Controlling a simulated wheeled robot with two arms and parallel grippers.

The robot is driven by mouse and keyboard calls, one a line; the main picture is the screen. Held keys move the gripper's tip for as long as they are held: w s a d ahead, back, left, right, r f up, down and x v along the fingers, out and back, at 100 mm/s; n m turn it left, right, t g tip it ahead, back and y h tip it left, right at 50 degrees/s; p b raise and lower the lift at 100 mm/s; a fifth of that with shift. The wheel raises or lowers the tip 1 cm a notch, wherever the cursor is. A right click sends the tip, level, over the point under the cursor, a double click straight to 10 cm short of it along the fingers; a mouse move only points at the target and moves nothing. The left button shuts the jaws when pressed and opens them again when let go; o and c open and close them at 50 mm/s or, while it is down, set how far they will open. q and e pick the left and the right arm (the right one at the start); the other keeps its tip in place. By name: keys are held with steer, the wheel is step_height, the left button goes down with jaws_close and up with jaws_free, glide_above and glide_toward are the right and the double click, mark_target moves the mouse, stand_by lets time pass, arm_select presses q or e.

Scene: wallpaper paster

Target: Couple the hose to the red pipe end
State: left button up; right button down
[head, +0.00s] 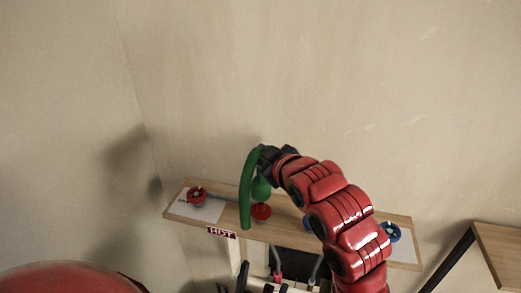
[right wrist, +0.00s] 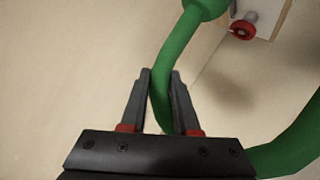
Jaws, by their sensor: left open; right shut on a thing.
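The green hose (head: 246,195) hangs in a bend in the head view, with its wider green end piece (head: 261,188) pointing down. My right gripper (head: 266,158) is shut on the hose near the top of the bend. The right wrist view shows the hose (right wrist: 167,85) between the fingers (right wrist: 161,85), and its wider end (right wrist: 205,7) at the top edge. The red pipe end (head: 261,212) is just below the green end piece; I cannot tell whether they touch. My left gripper (head: 257,282) is open and empty at the bottom edge, below the board.
A wooden board (head: 180,211) against the wall carries a red handwheel (head: 196,196), a blue handwheel (head: 391,232) and a "HOT" label (head: 221,232). A blue part (head: 308,223) is mostly behind my right arm. A wooden shelf (head: 500,250) is at right.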

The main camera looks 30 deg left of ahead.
mark_target(261, 186)
steer(key=shift+f+b, duration=0.35)
steer(key=shift+f, duration=0.6)
steer(key=shift+b, duration=0.4)
steer(key=shift+b, duration=0.7)
stand_by(0.9)
steer(key=shift+f+b, duration=1.3)
steer(key=shift+f, duration=0.9)
steer(key=c, duration=0.6)
jaws_free()
steer(key=shift+s+d, duration=0.1)
